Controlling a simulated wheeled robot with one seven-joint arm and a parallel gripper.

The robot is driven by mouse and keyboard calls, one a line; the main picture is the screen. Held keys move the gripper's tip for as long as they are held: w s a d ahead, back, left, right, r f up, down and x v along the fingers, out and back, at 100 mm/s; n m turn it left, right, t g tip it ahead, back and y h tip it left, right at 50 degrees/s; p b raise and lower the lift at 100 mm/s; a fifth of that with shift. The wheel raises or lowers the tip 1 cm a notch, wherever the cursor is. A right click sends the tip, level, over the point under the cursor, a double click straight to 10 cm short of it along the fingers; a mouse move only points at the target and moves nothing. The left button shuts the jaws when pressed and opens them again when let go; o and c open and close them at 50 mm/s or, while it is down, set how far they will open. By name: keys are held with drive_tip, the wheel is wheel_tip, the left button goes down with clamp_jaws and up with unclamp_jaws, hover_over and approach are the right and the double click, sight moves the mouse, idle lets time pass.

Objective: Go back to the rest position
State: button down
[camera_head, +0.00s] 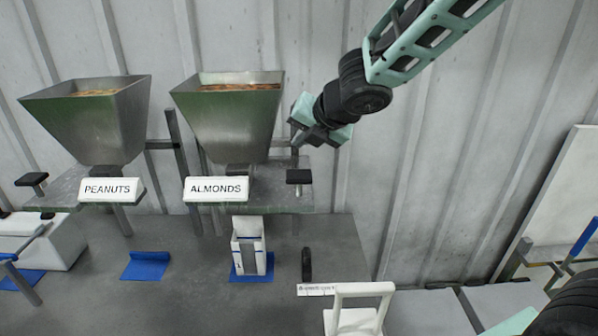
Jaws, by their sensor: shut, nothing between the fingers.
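My gripper (318,132) hangs at the end of my teal and black arm, just right of the almonds hopper (232,125). It points down and to the left, shut and empty. It is above and close to the black-topped handle (299,177) at the right end of the hopper shelf; I cannot tell whether they touch. The peanuts hopper (90,125) stands to the left. Both hoppers hold brown contents and carry white name labels.
A white container (249,247) stands on a blue mat below the almonds hopper. An empty blue mat (146,266) lies to its left. A white frame (360,310) is at the front.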

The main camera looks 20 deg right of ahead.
idle(0.4)
drive_tip(key=s+a+f+m+g+b, duration=0.2)
drive_tip(key=s+f+m+g+b, duration=0.1)
drive_tip(key=s+f+m, duration=0.4)
drive_tip(key=s+a+f+m+g+h+b, duration=0.1)
drive_tip(key=s+f+m+b, duration=0.5)
drive_tip(key=s, duration=0.8)
drive_tip(key=s+a+f+m+g+h+b, duration=0.1)
drive_tip(key=s+a+f+m+g+b, duration=0.2)
drive_tip(key=s+f+m, duration=0.4)
drive_tip(key=s+m+g+b, duration=0.1)
drive_tip(key=s+m, duration=0.1)
drive_tip(key=s, duration=0.2)
drive_tip(key=shift+s+a+f+m+g+b, duration=0.2)
drive_tip(key=shift+a+f+m+g+b, duration=0.1)
drive_tip(key=shift+f+m+g+b, duration=0.1)
idle(0.9)
